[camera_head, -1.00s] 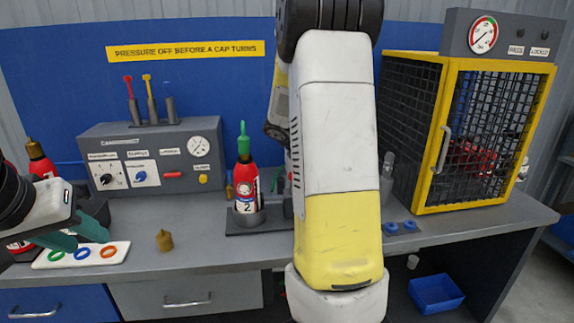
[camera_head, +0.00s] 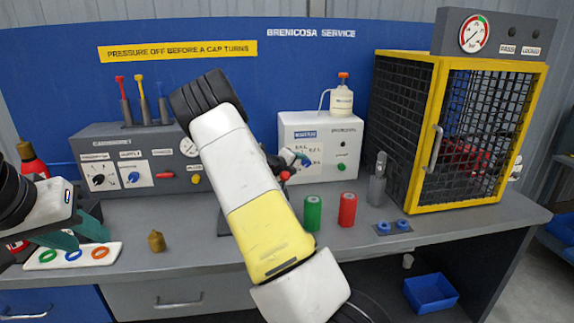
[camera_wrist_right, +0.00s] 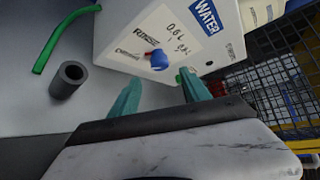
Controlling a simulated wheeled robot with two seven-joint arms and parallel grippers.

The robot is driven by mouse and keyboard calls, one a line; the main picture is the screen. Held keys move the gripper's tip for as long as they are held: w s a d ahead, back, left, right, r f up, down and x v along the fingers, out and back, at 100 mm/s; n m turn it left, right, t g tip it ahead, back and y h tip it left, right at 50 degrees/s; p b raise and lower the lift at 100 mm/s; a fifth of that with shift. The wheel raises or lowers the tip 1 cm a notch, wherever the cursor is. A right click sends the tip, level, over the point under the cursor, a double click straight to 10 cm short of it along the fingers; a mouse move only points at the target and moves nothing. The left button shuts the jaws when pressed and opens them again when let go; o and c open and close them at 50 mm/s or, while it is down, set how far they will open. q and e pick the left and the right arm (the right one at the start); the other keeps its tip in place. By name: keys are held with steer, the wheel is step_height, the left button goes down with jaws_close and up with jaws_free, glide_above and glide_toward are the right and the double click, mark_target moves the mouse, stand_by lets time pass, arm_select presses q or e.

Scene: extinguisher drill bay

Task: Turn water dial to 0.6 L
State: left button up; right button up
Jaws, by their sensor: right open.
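The white water unit (camera_head: 341,155) stands at the back of the bench, and its WATER label shows in the right wrist view (camera_wrist_right: 206,14). Which mark the dial points at is too small to tell. My right gripper (camera_wrist_right: 161,93) is open and empty, with its teal fingertips short of the dial and apart from it. My left gripper (camera_head: 84,233) is open above the white ring tray (camera_head: 108,261).
A green cylinder (camera_head: 312,213) and a red cylinder (camera_head: 347,209) stand before the unit. A yellow-framed cage (camera_head: 437,140) is right, a grey control panel (camera_head: 140,165) left. A brass cap (camera_head: 156,241) sits on the bench. A grey tube (camera_wrist_right: 70,78) shows in the wrist view.

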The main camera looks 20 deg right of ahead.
mark_target(306, 164)
steer(key=x, duration=0.7)
steer(key=shift+w+d+f, duration=0.1)
steer(key=shift+d, duration=0.15)
jaws_close()
